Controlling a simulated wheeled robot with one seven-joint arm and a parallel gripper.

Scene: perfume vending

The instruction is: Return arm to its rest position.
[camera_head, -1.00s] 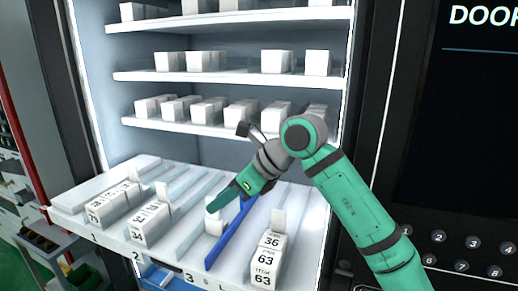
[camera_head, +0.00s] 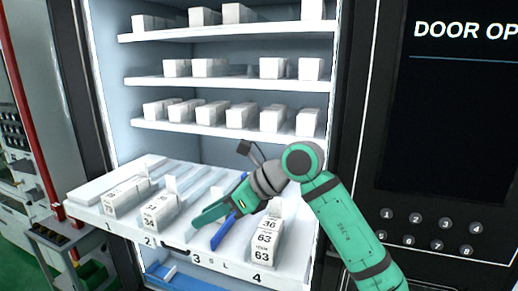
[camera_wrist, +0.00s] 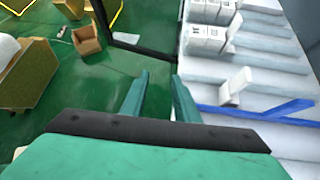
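My gripper (camera_head: 197,222) is at the end of my green arm, low over the pulled-out bottom shelf (camera_head: 222,263) of the vending cabinet, near lane 3. In the wrist view my gripper (camera_wrist: 158,82) has its two fingers apart, with only green floor seen between them. A blue strip (camera_head: 222,232) lies along the shelf beside the fingers; it also shows in the wrist view (camera_wrist: 255,110). I cannot tell from the head view whether the fingers touch the shelf.
White boxes stand in lanes 1 (camera_head: 122,197), 2 (camera_head: 160,214) and 4 (camera_head: 266,242). Upper shelves (camera_head: 220,129) hold more boxes. A dark panel with buttons (camera_head: 430,222) is at right. An open cardboard box (camera_wrist: 86,40) lies on the floor.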

